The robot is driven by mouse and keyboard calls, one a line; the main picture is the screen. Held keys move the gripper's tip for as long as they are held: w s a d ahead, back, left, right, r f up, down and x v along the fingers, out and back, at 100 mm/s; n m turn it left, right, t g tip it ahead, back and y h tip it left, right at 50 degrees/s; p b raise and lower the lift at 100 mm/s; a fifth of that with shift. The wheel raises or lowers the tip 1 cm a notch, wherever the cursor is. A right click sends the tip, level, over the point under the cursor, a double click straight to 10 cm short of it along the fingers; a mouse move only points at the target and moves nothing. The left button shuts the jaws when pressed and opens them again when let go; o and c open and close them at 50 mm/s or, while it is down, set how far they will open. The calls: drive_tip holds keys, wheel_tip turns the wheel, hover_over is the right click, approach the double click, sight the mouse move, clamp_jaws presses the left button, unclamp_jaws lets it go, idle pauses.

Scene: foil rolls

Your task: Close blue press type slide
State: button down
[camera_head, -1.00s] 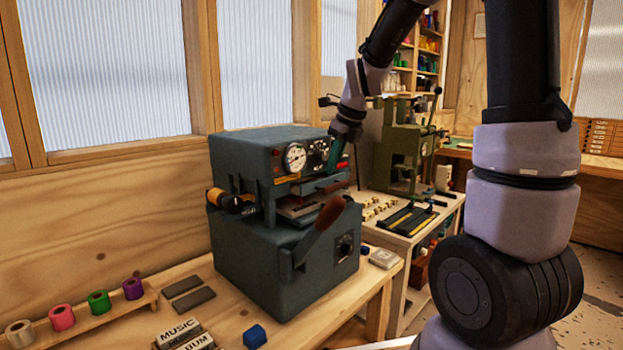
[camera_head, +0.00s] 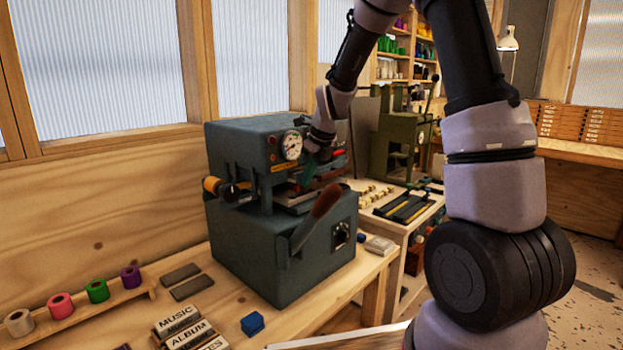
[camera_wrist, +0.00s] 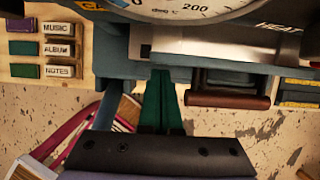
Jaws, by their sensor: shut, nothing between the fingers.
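The blue press (camera_head: 265,262) stands on the wooden bench, with a round gauge and controls on its upper front. Its type slide (camera_head: 298,199) shows as a plate in the front opening, partly hidden by my arm and the lever. My gripper (camera_head: 307,173) is at the press front, just below the gauge. In the wrist view, my green fingers (camera_wrist: 161,102) are together and empty, with tips at a blue edge under the metal plate (camera_wrist: 215,40). A brown-red handle (camera_wrist: 228,98) lies just right of them. I cannot tell whether the tips touch.
A lever with a brown grip (camera_head: 325,201) sticks out from the press front. Foil rolls (camera_head: 97,290) stand left, type blocks (camera_head: 180,320) and a blue block (camera_head: 252,323) in front. A green press (camera_head: 400,140) stands on the table to the right.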

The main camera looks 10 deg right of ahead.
sight(295, 178)
drive_tip(key=w+a, duration=0.2)
drive_tip(key=w, duration=0.1)
drive_tip(key=shift+w+a, duration=0.3)
drive_tip(key=shift+a, duration=0.05)
drive_tip(key=shift+w+a, duration=0.1)
drive_tip(key=shift+r, duration=0.1)
